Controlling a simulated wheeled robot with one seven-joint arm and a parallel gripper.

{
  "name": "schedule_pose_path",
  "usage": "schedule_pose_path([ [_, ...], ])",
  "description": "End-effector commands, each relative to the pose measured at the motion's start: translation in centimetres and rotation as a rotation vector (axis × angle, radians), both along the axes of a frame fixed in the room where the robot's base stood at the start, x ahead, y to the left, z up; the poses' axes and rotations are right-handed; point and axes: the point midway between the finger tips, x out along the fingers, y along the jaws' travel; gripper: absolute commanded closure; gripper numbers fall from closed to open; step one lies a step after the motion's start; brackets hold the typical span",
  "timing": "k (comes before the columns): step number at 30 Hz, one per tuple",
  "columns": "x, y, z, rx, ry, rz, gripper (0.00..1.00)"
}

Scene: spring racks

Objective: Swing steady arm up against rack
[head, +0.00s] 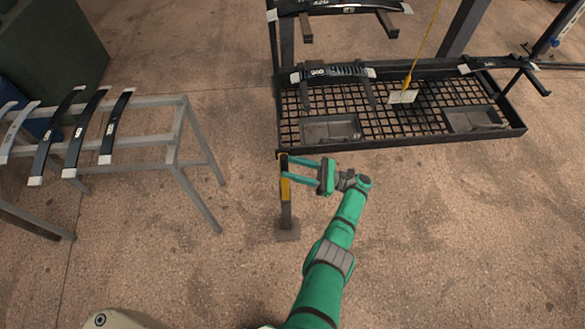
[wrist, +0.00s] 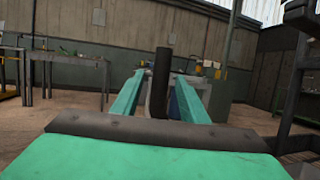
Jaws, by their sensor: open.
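The steady arm (head: 286,208) is a dark bar with a yellow section at its upper part and a flat foot at its lower end. It shows at the near left corner of the rack (head: 400,144), standing out from it. How it joins the rack is not clear. My gripper (head: 287,167) reaches in from the right, its two green fingers open at the yellow part. In the wrist view, a dark upright bar (wrist: 161,80), which looks like the steady arm, stands between the fingers (wrist: 163,85). I cannot tell whether either finger touches it.
The rack has a mesh floor, grey trays and several dark leaf springs. A yellow line (head: 424,45) hangs down to a pale tag (head: 403,97). A grey metal stand (head: 150,102) with several springs is at the left. The floor (head: 450,230) at the right front is clear.

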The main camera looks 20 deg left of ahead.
Motion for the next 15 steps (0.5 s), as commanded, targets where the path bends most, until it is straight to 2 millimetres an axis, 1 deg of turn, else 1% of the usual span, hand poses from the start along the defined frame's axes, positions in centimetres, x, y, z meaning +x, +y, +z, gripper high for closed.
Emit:
schedule_pose_path([
  [7, -0.1, 0.2, 0.9, 0.000, -0.002, 0.003, 0.60],
  [14, -0.3, -0.2, 3.2, 0.000, -0.003, -0.004, 0.60],
  [15, -0.6, -0.3, 3.4, 0.000, -0.003, -0.005, 0.60],
])
